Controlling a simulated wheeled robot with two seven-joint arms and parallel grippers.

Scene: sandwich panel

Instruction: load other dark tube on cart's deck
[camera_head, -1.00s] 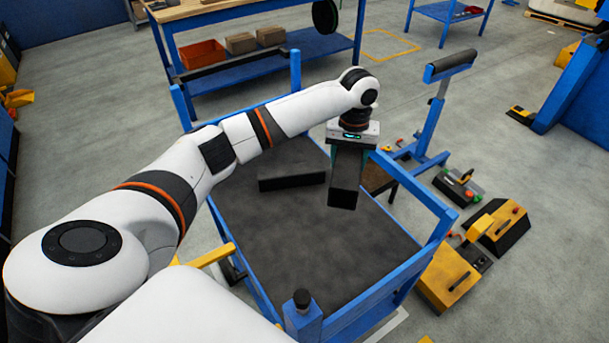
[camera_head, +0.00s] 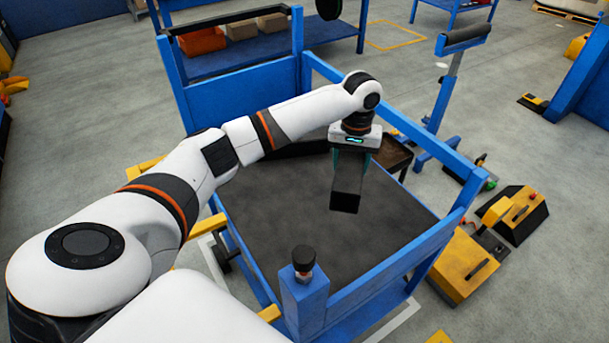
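The cart is a blue frame (camera_head: 428,237) around a dark grey deck (camera_head: 290,212). My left gripper (camera_head: 350,165) reaches over the deck from the left, pointing down. Its teal fingers are shut on a dark tube (camera_head: 346,190), which hangs upright over the deck. I cannot tell whether its lower end touches the deck. Another dark tube (camera_head: 308,148) lies toward the deck's back, mostly hidden behind my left arm. My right gripper is out of view.
The cart has a blue back wall (camera_head: 240,85) and a black-capped front post (camera_head: 303,262). A blue stand with a black roller (camera_head: 464,38) and yellow-black boxes (camera_head: 463,262) are on the right floor. A workbench with an orange bin (camera_head: 202,42) is behind.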

